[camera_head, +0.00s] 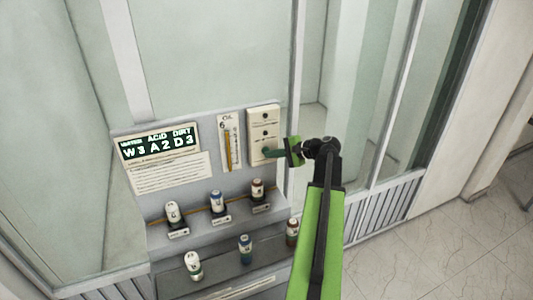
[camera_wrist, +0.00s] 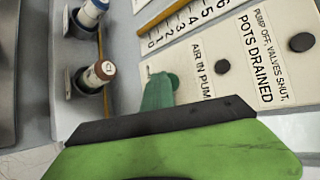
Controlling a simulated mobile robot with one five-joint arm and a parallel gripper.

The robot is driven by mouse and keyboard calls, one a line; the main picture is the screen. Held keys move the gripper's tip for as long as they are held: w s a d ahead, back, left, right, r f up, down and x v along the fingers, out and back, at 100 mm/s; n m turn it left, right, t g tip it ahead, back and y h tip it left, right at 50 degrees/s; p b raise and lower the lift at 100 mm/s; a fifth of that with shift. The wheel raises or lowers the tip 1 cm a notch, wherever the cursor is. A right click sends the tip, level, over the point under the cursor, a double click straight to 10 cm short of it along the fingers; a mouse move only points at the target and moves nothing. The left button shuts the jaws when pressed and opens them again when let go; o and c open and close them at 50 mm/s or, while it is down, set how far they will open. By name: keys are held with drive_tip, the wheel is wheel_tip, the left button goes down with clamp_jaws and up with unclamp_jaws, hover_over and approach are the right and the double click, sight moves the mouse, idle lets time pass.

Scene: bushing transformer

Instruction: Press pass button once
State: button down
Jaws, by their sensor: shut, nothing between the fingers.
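A cream button panel (camera_head: 257,140) is mounted on the right of the grey board, with dark round buttons in a column. In the wrist view, one black button (camera_wrist: 302,42) sits by the label "PUMP OFF VALVES SHUT, POTS DRAINED". Another black button (camera_wrist: 223,65) sits by the label "AIR IN PUMP". No label reading "pass" is legible. My gripper (camera_head: 270,152) is shut and empty, its teal fingertips at the lower part of the panel. In the wrist view, my gripper (camera_wrist: 158,92) covers part of the panel's end; whether it touches is unclear.
A gauge (camera_head: 229,142) stands left of the panel. Several bottles, including a brown-capped one (camera_head: 257,189), stand on shelves below. Glass panes flank the board; open tiled floor (camera_head: 430,240) lies right.

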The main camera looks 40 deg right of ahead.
idle(0.3)
drive_tip(key=shift+s+a, duration=0.1)
drive_tip(key=shift+s, duration=0.3)
drive_tip(key=s, duration=0.1)
drive_tip(key=s+a, duration=0.1)
drive_tip(key=s, duration=0.1)
drive_tip(key=s+a, duration=0.1)
drive_tip(key=s, duration=0.1)
drive_tip(key=shift+s+a, duration=0.15)
drive_tip(key=shift+s, duration=0.05)
idle(0.8)
